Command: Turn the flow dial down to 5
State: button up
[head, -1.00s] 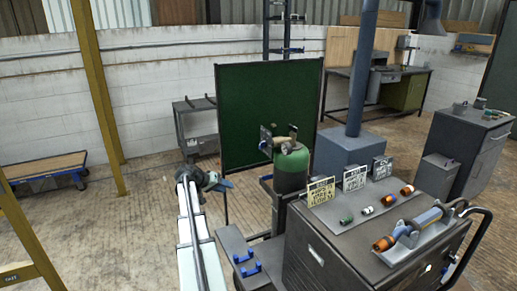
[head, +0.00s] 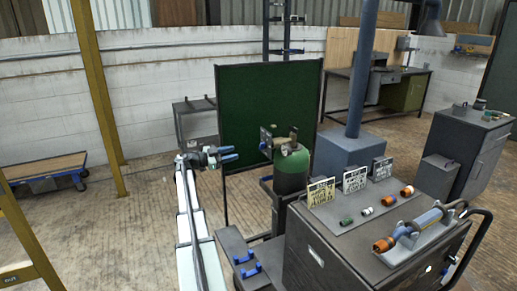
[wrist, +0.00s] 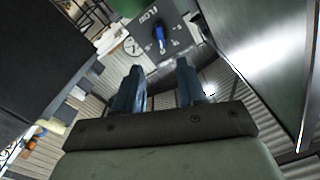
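The flow dial is a blue knob (wrist: 160,38) on a dark plate (wrist: 150,42) marked FLOW, seen at the top of the wrist view. In the head view the plate (head: 265,138) shows edge-on at the regulator of the green cylinder (head: 291,170); the knob cannot be made out there. My gripper (head: 231,154) is left of the plate, its blue fingers pointing toward it. In the wrist view my gripper (wrist: 161,78) is open and empty, with the knob beyond the fingertips, apart from them.
A green screen (head: 250,100) stands behind the cylinder. The grey cart (head: 365,250) with fittings and labelled cards fills the front right. A dark low shelf (head: 195,128) stands behind my gripper.

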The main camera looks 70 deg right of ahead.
aim_at(260, 147)
jog(key=x, duration=1.3)
jog(key=shift+s+d, duration=0.25)
jog(key=shift+d, duration=0.05)
grip_shut()
